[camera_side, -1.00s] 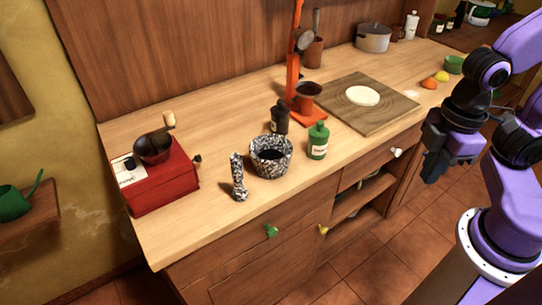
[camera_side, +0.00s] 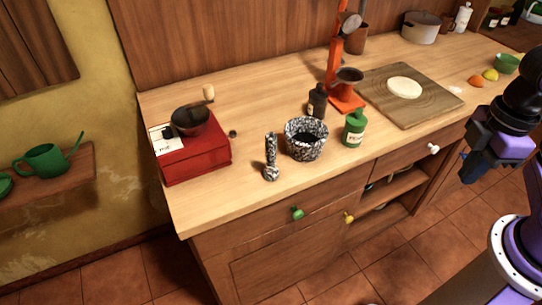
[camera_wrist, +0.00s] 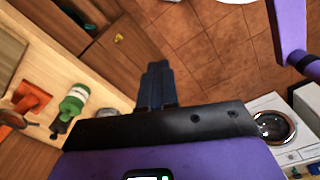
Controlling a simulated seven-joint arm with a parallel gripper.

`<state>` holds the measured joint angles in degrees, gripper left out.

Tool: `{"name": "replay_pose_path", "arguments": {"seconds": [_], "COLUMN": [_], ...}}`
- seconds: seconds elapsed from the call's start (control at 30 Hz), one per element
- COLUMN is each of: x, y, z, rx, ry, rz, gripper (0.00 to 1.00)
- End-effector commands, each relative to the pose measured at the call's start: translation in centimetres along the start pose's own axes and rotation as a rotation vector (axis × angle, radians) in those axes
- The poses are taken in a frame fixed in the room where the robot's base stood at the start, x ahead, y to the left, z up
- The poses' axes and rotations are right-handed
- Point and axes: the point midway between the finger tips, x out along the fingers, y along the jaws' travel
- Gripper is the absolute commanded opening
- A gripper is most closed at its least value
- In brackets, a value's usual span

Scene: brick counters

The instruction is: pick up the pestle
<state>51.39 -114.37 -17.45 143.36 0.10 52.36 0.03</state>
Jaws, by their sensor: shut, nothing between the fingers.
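The pestle (camera_side: 271,158) is speckled black and white and stands upright on the wooden counter, just left of the matching speckled mortar (camera_side: 306,139). My gripper (camera_side: 466,177) is at the right of the side view, out in front of the counter and well away from the pestle. In the wrist view my gripper (camera_wrist: 156,68) has its fingers together with nothing between them, over the tiled floor. The pestle does not show in the wrist view.
A green bottle (camera_side: 355,128) and a dark bottle (camera_side: 317,102) stand right of and behind the mortar. A red grinder (camera_side: 192,150) sits left of the pestle. An orange stand (camera_side: 340,75) and a wooden board (camera_side: 410,103) are farther right. The counter's front edge before the pestle is clear.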

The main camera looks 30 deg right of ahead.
Motion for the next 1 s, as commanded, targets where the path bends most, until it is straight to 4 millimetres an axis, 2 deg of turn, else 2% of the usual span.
{"name": "replay_pose_path", "arguments": {"seconds": [0.17, 0.33, 0.63, 0.73, 0.87, 1.0], "x": [0.0, 0.0, 0.0, -0.4, -1.5, -3.1], "y": [0.0, 0.0, 0.0, 0.4, 1.4, 3.1], "z": [0.0, 0.0, -0.1, -1.2, -4.7, -9.8], "rx": [0.000, 0.000, -0.001, -0.010, -0.041, -0.090], "ry": [0.000, 0.000, 0.000, -0.001, -0.002, -0.006], "rz": [0.000, 0.000, 0.000, 0.000, 0.001, 0.002], "gripper": [0.00, 0.55, 0.56, 0.56, 0.56, 0.56]}}
